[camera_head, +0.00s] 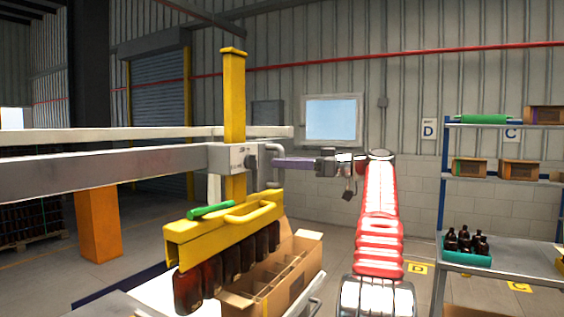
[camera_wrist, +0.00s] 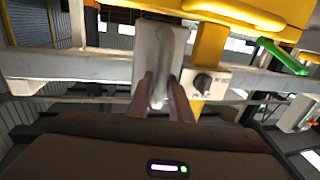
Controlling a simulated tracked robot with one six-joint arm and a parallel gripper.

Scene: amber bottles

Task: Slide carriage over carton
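The grey carriage (camera_head: 228,157) sits on a long rail. A yellow post (camera_head: 235,100) passes through it, with a yellow lifting head (camera_head: 215,237) below. A row of amber bottles (camera_head: 188,290) hangs under the head. My gripper (camera_head: 277,163) reaches the carriage from the right. In the wrist view my gripper's fingers (camera_wrist: 161,78) lie against both sides of the carriage's grey handle (camera_wrist: 159,92). The lifting head shows above (camera_wrist: 215,14).
The grey rail (camera_head: 110,169) runs left from the carriage. An orange pillar (camera_head: 98,222) stands at left. A blue-framed rack (camera_head: 490,181) with boxes stands at right, with a teal tray (camera_head: 468,256) of bottles on its lower shelf. Open floor lies between carton and rack.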

